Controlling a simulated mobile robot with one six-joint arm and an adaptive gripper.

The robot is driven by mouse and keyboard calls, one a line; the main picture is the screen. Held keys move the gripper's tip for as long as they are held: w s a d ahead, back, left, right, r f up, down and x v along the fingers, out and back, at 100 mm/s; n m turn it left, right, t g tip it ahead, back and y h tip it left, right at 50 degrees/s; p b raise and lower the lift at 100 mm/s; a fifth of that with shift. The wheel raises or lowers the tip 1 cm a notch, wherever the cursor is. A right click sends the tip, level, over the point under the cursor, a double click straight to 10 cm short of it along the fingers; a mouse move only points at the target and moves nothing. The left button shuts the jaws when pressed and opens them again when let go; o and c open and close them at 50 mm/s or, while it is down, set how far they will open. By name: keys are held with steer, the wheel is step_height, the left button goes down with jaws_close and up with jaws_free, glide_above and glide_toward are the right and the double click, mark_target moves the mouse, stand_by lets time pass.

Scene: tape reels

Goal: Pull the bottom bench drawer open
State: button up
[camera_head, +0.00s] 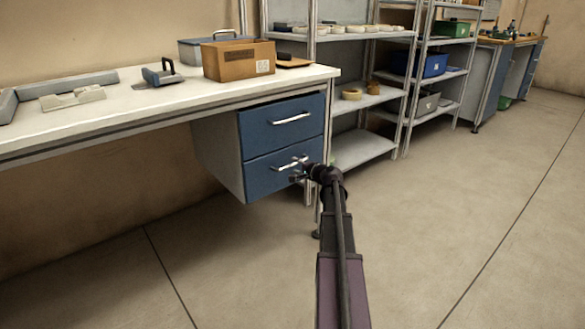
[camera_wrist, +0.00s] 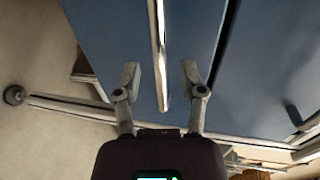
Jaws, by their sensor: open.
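The bottom bench drawer (camera_head: 262,180) has a blue front and looks shut, level with the drawer above. It also shows in the wrist view (camera_wrist: 100,22). Its silver bar handle (camera_head: 283,167) runs across the front. My gripper (camera_head: 299,170) is at the right part of this handle. In the wrist view my gripper (camera_wrist: 159,80) is open, with one finger on each side of the handle (camera_wrist: 157,45). A gap shows between the handle and each finger.
The blue top drawer (camera_head: 282,124) with its own handle is just above. The white bench top (camera_head: 150,103) carries a cardboard box (camera_head: 239,61) and tools. A metal shelf rack (camera_head: 363,150) stands to the right. The floor before the drawers (camera_head: 230,265) is clear.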

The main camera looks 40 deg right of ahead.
steer(key=shift+x, duration=1.25)
jaws_close()
